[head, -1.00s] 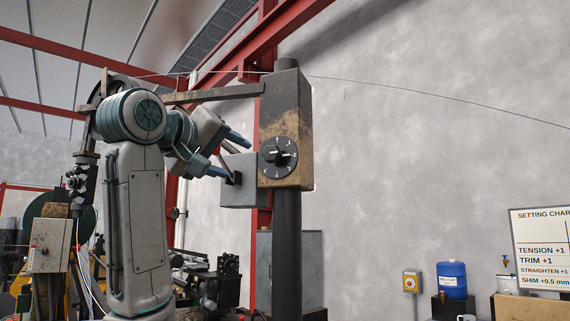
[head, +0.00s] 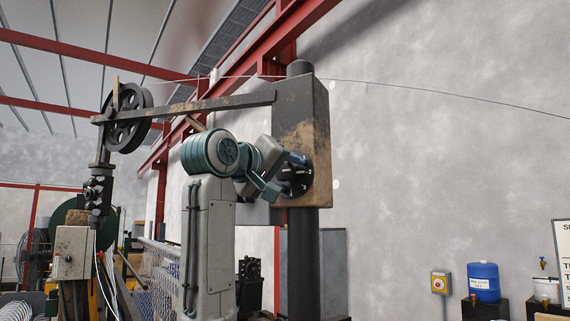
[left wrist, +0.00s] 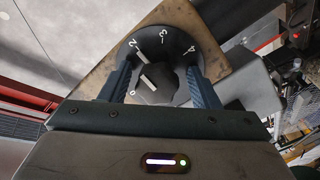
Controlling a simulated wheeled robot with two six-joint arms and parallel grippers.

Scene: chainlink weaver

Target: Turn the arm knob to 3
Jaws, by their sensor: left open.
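The arm knob is a dark grip on a round black dial (head: 307,181), set on the front of the rust-stained box at the top of the post. In the left wrist view the dial (left wrist: 178,38) shows white numerals, including 2, 3 and 4 along its far edge. A white line marks the knob (left wrist: 170,88), towards its left side; I cannot tell surely which number it points at. My left gripper (head: 284,176) is open at the dial. In the left wrist view its fingers (left wrist: 157,85) stand on either side of the knob. Contact is unclear. My right gripper is out of view.
A steel bar (head: 200,104) runs left from the box to a black pulley wheel (head: 125,118). A thin wire crosses above. A dark post (head: 304,255) stands under the box.

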